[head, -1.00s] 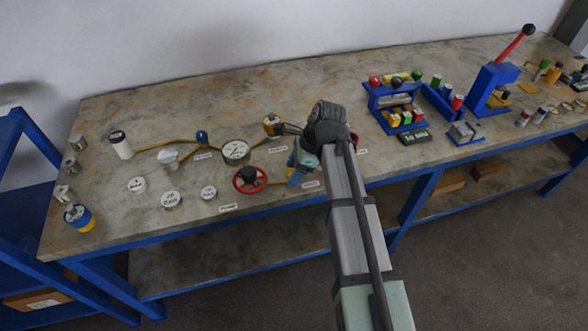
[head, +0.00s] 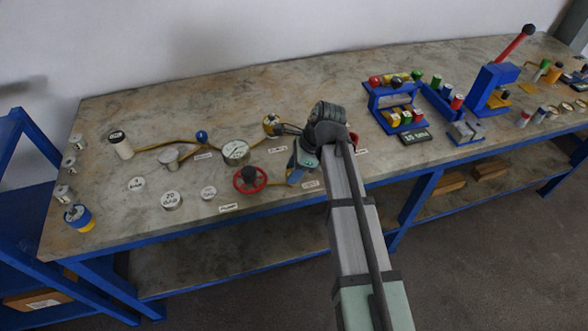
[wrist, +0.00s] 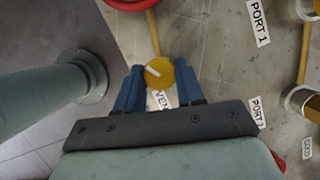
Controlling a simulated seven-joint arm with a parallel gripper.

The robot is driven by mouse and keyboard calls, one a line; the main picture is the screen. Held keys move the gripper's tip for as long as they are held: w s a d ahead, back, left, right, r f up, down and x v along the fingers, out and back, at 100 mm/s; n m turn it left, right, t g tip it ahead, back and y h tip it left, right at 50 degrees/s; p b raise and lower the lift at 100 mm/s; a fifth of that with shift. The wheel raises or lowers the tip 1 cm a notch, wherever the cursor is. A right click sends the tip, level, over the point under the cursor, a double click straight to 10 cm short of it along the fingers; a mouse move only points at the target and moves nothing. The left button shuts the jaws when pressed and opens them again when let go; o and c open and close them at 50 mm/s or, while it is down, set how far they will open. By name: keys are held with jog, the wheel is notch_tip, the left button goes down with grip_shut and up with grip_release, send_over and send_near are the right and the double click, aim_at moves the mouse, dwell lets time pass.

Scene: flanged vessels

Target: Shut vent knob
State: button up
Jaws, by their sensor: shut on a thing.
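The vent knob (wrist: 159,72) is a round yellow knob with a white line across its top, seen from above in the wrist view. The line runs at a slant. My gripper (wrist: 158,78) is shut on the knob, with one blue finger on each side of it. The VENT label (wrist: 160,99) lies just below the knob, partly covered by the fingers and knob. In the head view, my gripper (head: 295,178) is low over the bench, right of the red handwheel (head: 250,179), and the knob is mostly hidden there.
A round gauge (head: 235,152) stands behind the handwheel. Brass pipes run from the handwheel and towards the ports; the PORT 1 label (wrist: 258,22) lies to the right in the wrist view. Blue racks (head: 395,103) stand to the right.

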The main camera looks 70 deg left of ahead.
jog(key=n, duration=0.2)
jog(key=n+h, duration=0.2)
jog(key=n, duration=0.1)
jog(key=shift+a+n, duration=0.25)
jog(key=shift+n, duration=0.05)
jog(key=n+h, duration=0.1)
jog(key=n, duration=0.2)
jog(key=n+t+h, duration=0.1)
jog(key=n, duration=0.2)
jog(key=shift+a, duration=0.1)
jog(key=shift+s+n+h, duration=0.1)
jog(key=shift+n+h, duration=0.2)
dwell(0.4)
jog(key=o, duration=1)
jog(key=shift+r, duration=0.1)
